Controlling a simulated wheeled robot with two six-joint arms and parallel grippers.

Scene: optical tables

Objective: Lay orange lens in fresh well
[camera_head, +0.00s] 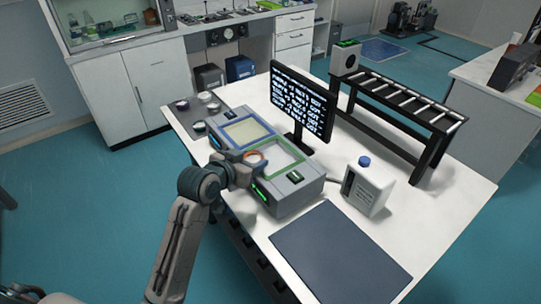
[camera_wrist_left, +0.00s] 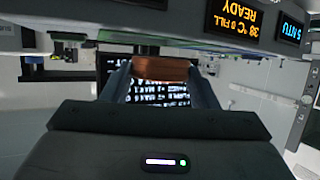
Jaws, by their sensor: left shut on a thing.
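My left gripper (camera_head: 248,163) is shut on the orange lens (camera_head: 254,156), at the near edge of a grey two-well bath unit (camera_head: 292,197). In the left wrist view the orange lens (camera_wrist_left: 160,68) sits edge-on between the two fingers (camera_wrist_left: 158,82). One well has a blue rim and yellowish content (camera_head: 246,131); the other has a green rim and paler content (camera_head: 281,156). The lens appears near the corner where the two rims meet; its height above them is hard to tell. I cannot read which well is fresh. My right gripper is out of view.
Several small round pieces (camera_head: 206,97) lie on a dark mat left of the unit. A monitor (camera_head: 303,99) stands behind the wells. A white bottle with a blue cap (camera_head: 367,187) and a roller rack (camera_head: 400,101) stand to the right. A dark pad (camera_head: 340,253) lies in front.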

